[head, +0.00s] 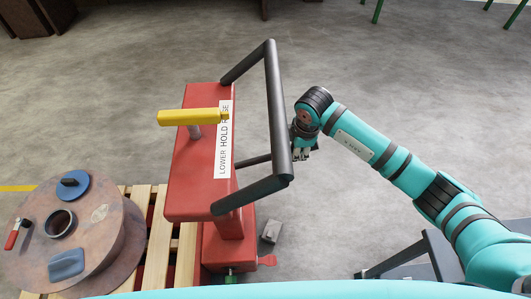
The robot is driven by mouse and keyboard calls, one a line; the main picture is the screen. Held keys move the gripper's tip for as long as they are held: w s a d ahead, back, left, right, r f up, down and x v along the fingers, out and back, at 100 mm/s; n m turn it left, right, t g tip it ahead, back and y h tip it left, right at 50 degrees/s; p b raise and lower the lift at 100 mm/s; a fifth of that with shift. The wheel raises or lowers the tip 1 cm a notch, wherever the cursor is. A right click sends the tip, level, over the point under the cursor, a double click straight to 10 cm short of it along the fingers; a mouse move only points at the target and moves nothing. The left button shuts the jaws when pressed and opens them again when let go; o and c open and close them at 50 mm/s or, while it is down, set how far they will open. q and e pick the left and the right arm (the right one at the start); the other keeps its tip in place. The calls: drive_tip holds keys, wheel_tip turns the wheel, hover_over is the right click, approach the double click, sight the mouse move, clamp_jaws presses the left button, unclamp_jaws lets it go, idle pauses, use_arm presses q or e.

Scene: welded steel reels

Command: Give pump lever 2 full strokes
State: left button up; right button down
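A red lift unit (184,187) stands left of centre, with a white label (224,140) reading LOWER, HOLD and RAISE. A yellow lever (190,117) sticks out level from its top, its right end by the label. A dark bar handle (273,95) frames the unit's right side. A thinner dark rod (254,160) runs from the red body toward that bar; its right end is hidden behind it. I cannot tell which is the pump lever. My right gripper (301,154) is just right of the bar, partly hidden; contact and finger opening are unclear. My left gripper is out of view.
A wooden pallet (160,235) lies lower left beside the unit. A rusty steel reel (100,240) there carries a blue disc (72,186), a blue cloth-like piece (66,263) and a red-handled tool (12,239). A small grey block (271,231) lies on the floor.

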drive_tip(key=c, duration=1)
unclamp_jaws()
drive_tip(key=shift+a+f, duration=0.1)
drive_tip(key=shift+a, duration=0.05)
drive_tip(key=r+p, duration=0.4)
drive_tip(key=s+r+p, duration=0.1)
drive_tip(key=r+p, duration=0.1)
drive_tip(key=r, duration=0.1)
drive_tip(key=shift+s+d+p, duration=0.1)
drive_tip(key=shift+d+p, duration=0.2)
drive_tip(key=shift+d, duration=0.05)
drive_tip(key=shift+f, duration=0.15)
